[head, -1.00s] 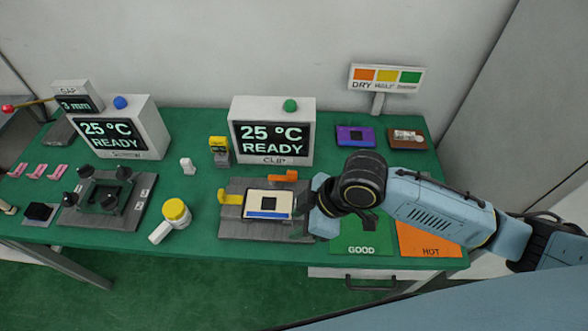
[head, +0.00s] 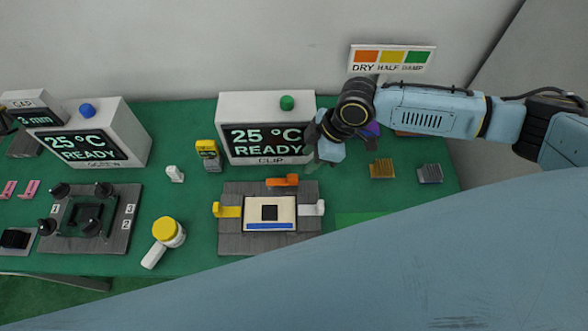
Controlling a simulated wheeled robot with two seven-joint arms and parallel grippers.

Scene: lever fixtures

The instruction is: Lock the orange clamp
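The orange clamp (head: 283,181) is a small lever at the back edge of the grey clip fixture (head: 231,241). The fixture holds a pale plate (head: 284,211) with a dark square and a blue strip. A yellow clamp (head: 228,211) is at the plate's left and a white clamp (head: 311,208) at its right. My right gripper (head: 311,163) is behind and to the right of the orange clamp, near the CLIP display, apart from the clamp in the picture. Its fingers are small and partly hidden, so their opening is unclear. My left gripper is out of view.
The CLIP display (head: 265,141) with a green button (head: 287,103) stands behind the fixture. A yellow-topped device (head: 208,154) stands left of it. Brown (head: 382,168) and grey (head: 430,174) ridged blocks lie at right.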

